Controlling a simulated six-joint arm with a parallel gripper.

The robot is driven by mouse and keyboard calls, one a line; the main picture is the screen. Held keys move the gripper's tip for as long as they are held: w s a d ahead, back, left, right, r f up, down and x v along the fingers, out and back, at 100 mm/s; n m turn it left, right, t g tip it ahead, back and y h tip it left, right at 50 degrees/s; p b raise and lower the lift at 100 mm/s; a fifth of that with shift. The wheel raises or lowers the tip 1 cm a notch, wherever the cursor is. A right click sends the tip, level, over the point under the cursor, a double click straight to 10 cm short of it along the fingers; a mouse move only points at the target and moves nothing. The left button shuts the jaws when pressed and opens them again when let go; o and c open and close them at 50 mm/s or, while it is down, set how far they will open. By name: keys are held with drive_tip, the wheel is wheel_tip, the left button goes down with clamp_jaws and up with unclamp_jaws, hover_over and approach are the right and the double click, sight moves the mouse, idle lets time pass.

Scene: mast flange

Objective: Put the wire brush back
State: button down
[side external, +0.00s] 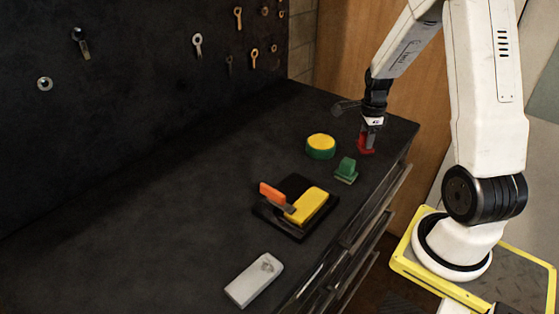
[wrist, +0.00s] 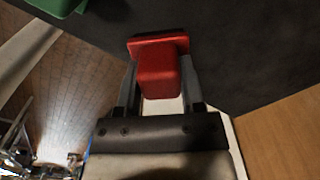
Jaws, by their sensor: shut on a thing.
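My gripper (side external: 369,134) points down over the far right end of the dark bench. It is shut on a red block-shaped piece (side external: 365,147) with a wider flat base. In the wrist view, the red piece (wrist: 158,76) sits between the two fingers of my gripper (wrist: 160,68). No bristles show on it, so I cannot tell whether it is the wire brush. A green block-shaped piece (side external: 347,167) with a pale lower edge stands to its left. An orange-handled tool (side external: 272,195) lies against a yellow block (side external: 309,204) on a black tray (side external: 289,232).
A yellow-topped green round thing (side external: 320,146) stands left of my gripper. A light grey block (side external: 254,280) lies near the front of the bench (side external: 130,230). Tools hang on the dark back panel (side external: 150,70). The left bench is clear; its right edge is close to my gripper.

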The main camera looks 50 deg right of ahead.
drive_tip(key=shift+w+f, duration=0.1)
drive_tip(key=shift+f, duration=1.5)
drive_tip(key=shift+f, duration=0.1)
drive_tip(key=shift+c, duration=1)
unclamp_jaws()
drive_tip(key=shift+r, duration=6.1)
